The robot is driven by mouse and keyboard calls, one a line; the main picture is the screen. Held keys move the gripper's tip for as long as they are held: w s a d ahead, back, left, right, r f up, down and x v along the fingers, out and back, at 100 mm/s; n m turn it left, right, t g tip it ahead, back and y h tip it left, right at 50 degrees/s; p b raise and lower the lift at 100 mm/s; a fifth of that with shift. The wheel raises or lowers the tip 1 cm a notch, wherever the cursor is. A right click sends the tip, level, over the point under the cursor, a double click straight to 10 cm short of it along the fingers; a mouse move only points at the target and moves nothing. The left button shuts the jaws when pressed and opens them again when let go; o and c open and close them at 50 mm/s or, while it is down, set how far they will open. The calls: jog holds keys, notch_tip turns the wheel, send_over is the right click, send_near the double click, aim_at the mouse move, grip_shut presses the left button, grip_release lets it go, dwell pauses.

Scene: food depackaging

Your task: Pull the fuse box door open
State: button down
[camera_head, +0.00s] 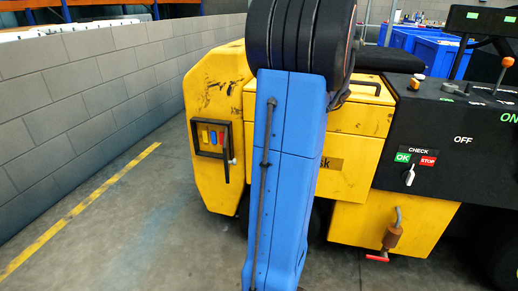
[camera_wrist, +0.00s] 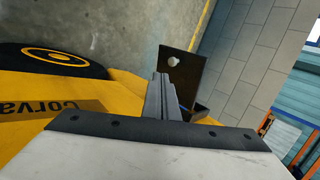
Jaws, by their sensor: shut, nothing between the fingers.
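The fuse box (camera_head: 211,138) is set in the yellow machine's left end in the head view. Colored fuses show inside it, yellow, red and blue. Its dark door (camera_head: 227,158) stands swung out, seen nearly edge-on at the box's right side. In the wrist view the door (camera_wrist: 196,76) is a dark brown panel with a pale round knob (camera_wrist: 174,61). My gripper (camera_wrist: 161,77) is shut and empty, with its fingertips in front of the panel just below the knob. I cannot tell whether they touch the door. The gripper is hidden in the head view.
The yellow machine (camera_head: 215,85) fills the middle, with a black control panel (camera_head: 450,140) at right. A grey block wall (camera_head: 80,100) runs along the left. Free floor with a yellow line (camera_head: 80,210) lies between wall and machine. A red-handled valve (camera_head: 391,238) hangs low at right.

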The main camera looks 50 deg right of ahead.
jog(key=w+a+r+x, duration=0.1)
jog(key=r+x, duration=0.1)
jog(key=x, duration=1)
jog(key=shift+w, duration=0.25)
jog(key=shift+a+f, duration=0.15)
